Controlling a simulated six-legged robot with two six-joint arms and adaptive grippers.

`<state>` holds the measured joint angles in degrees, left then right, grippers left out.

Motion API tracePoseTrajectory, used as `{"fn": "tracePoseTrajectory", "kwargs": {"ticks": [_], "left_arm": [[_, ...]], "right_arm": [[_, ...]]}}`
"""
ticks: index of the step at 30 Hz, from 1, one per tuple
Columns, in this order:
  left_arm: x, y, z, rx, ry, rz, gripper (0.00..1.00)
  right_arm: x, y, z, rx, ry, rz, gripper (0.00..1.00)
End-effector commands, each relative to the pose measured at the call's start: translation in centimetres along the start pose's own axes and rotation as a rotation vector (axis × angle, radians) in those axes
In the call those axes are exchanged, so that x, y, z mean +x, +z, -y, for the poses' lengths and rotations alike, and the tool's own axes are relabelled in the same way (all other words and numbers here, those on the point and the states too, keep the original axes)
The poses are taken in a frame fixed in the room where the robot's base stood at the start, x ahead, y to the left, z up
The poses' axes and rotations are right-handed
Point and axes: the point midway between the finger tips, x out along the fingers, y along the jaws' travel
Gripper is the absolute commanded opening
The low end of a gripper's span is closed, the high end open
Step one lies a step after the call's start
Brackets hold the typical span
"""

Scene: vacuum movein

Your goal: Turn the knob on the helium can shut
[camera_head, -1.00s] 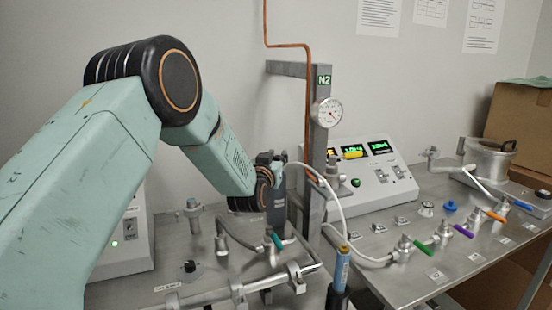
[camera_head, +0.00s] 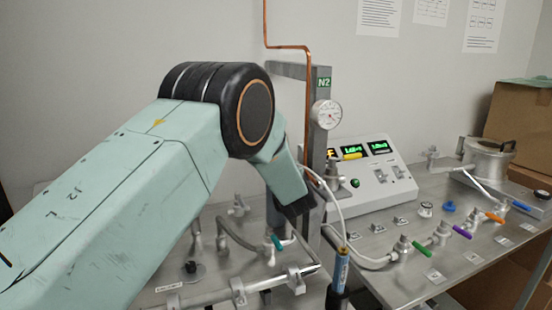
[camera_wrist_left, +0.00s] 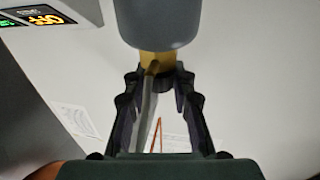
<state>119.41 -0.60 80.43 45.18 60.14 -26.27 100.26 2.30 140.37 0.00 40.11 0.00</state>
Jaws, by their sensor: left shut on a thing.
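The slim blue can (camera_head: 340,272) stands upright in a dark holder at the front middle of the head view. A small brass-coloured top (camera_head: 343,251) sits on it, and a white hose (camera_head: 333,195) rises from there toward my left gripper. My left gripper (camera_head: 293,207) is beside the grey post, its fingers mostly hidden by my own wrist. In the left wrist view my gripper (camera_wrist_left: 160,100) is shut on a piece with a grey rounded end (camera_wrist_left: 158,25) and a brass neck (camera_wrist_left: 155,62). A pale strip runs between the fingers. The can's knob setting is too small to tell.
The grey N2 post (camera_head: 318,120) with a dial gauge (camera_head: 327,114) stands just right of my wrist. A control box (camera_head: 370,180) is behind. Coloured valve handles, such as the green one (camera_head: 421,248), line the right bench. Pipes (camera_head: 240,290) cross the front.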

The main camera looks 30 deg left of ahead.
Motion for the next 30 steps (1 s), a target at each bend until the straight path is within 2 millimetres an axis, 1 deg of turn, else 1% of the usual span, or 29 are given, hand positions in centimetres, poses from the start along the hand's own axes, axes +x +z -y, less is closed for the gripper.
{"fn": "tracePoseTrajectory", "kwargs": {"ticks": [12,13,21,30], "left_arm": [[-0.02,0.19,0.02,0.001,-0.008,0.003,0.0],[-0.02,0.19,0.02,0.001,-0.008,0.003,0.25],[0.0,0.1,0.02,0.0,-0.008,0.002,0.48],[-0.07,0.04,0.0,0.0,-0.007,0.001,0.48]], "right_arm": [[-0.02,0.0,0.0,0.0,0.0,0.0,0.4],[-0.02,0.0,0.0,0.0,0.0,0.0,0.4],[-0.02,-0.01,0.0,0.0,0.0,0.0,0.4],[-0.03,0.0,0.0,0.0,0.0,0.0,0.4]]}}
